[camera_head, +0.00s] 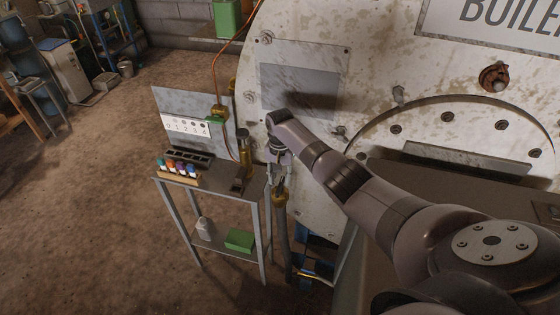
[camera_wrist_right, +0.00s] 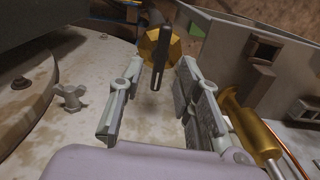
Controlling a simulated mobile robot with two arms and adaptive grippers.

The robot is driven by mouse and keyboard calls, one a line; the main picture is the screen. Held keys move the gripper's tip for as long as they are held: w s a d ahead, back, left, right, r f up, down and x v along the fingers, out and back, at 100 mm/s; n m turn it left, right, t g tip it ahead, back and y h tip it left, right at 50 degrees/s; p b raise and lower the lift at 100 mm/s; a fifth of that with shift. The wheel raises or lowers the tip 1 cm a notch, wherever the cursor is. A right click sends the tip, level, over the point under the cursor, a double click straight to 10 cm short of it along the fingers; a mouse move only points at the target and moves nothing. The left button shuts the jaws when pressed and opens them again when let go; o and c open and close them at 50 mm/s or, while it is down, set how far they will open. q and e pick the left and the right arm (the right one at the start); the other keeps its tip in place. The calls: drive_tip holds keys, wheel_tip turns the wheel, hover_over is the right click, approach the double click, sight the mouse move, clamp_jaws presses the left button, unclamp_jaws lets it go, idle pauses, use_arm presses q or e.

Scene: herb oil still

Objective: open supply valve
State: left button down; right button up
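The supply valve (camera_head: 280,196) is a brass fitting on an upright grey pipe beside the boiler, just right of the small metal table. In the right wrist view, its brass body (camera_wrist_right: 149,42) carries a dark slotted lever (camera_wrist_right: 157,78). My right gripper (camera_head: 280,174) is just above the valve, pointing down. In the wrist view, the right gripper (camera_wrist_right: 160,72) is open, with its fingers on either side of the lever and a visible gap at each side. I cannot tell how deep the lever sits between them. My left gripper is not in view.
The metal table (camera_head: 259,187) holds a rack of coloured vials (camera_head: 179,172) and a brass cylinder (camera_head: 244,149). The boiler (camera_head: 380,60) stands close behind my right arm. A green-handled valve (camera_head: 215,121) is on the copper line.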

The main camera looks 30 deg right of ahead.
sight(280, 184)
wheel_tip(280, 184, up, 9)
idle(0.4)
